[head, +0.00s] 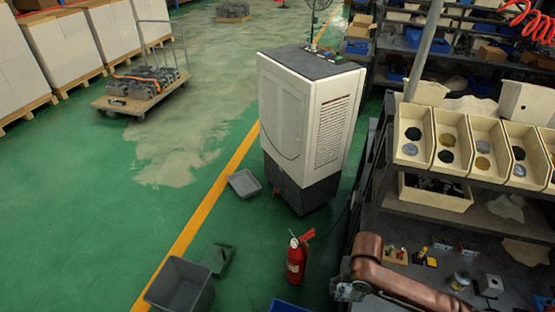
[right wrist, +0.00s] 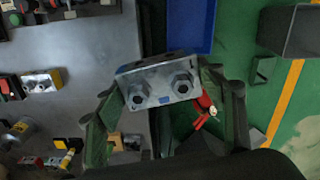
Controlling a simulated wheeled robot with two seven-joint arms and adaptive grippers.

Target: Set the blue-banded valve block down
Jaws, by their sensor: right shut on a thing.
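A grey metal valve block (right wrist: 158,82) with two hex fittings on its near face sits between the green fingers of my right gripper (right wrist: 160,95) in the right wrist view. The gripper is shut on it. In the head view my right gripper (head: 350,290) is small and low, at the end of a copper-coloured arm, by the left edge of the dark workbench (head: 430,300). In the wrist view the block appears across the bench edge, with floor beyond. My left gripper is not in view.
Another metal block (head: 490,286) stands on the bench; a block with a yellow band (right wrist: 42,82) shows in the wrist view. A can (head: 460,280) and small switches (head: 395,255) are nearby. A red extinguisher (head: 296,260) and a blue bin (right wrist: 190,22) are beside the bench.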

